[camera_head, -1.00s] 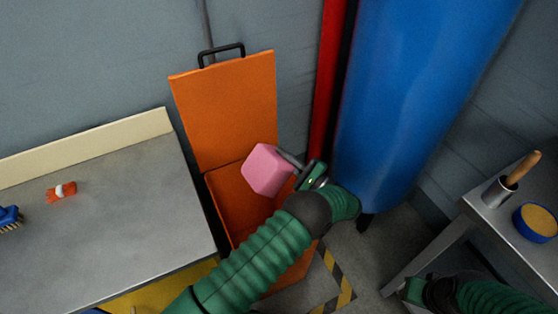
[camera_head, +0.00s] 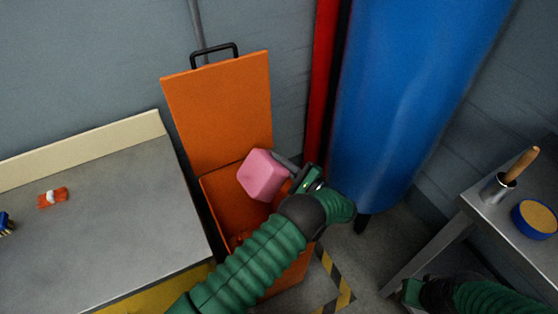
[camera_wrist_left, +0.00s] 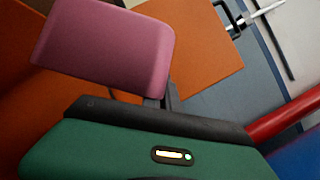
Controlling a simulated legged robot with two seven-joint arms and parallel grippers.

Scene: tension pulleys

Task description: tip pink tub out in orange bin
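The pink tub (camera_head: 262,176) hangs over the open mouth of the orange bin (camera_head: 218,200), tilted, with its closed outside facing the head camera. Its opening and contents are hidden. My left gripper (camera_head: 286,166) is shut on the tub at its right side. In the left wrist view the tub (camera_wrist_left: 105,45) fills the upper left, with a dark finger against its lower right edge. The bin's lid (camera_head: 220,110) stands open behind. Small reddish shapes show low inside the bin, too dim to identify. My right gripper (camera_head: 412,292) is at the bottom right, its fingers unclear.
A grey worktop (camera_head: 110,220) left of the bin carries an orange-and-white item (camera_head: 52,197) and a blue brush (camera_head: 5,223). A blue cylinder (camera_head: 410,100) and red post (camera_head: 322,80) stand right of the bin.

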